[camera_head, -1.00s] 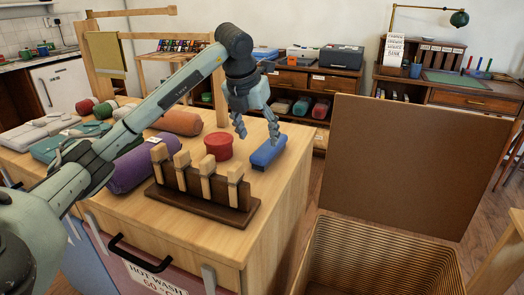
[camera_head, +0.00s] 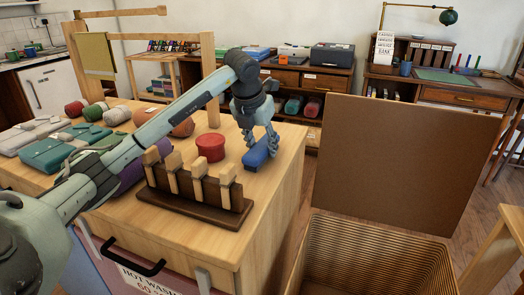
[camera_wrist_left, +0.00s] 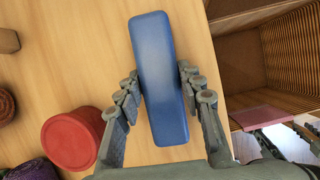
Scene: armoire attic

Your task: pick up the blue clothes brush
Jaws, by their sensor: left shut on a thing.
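The blue clothes brush (camera_head: 256,156) lies on the wooden worktop near its right edge, and it also shows in the left wrist view (camera_wrist_left: 158,75). My left gripper (camera_head: 262,143) is down at the brush. In the left wrist view my left gripper (camera_wrist_left: 160,90) has one finger on each long side of the brush and is shut on it. The brush appears to be still at worktop level.
A round red tin (camera_head: 211,147) stands just left of the brush. A dark wooden rack with pale pegs (camera_head: 195,195) stands in front. Right of the worktop is an open wicker hamper (camera_head: 375,255) with a raised brown lid (camera_head: 395,165).

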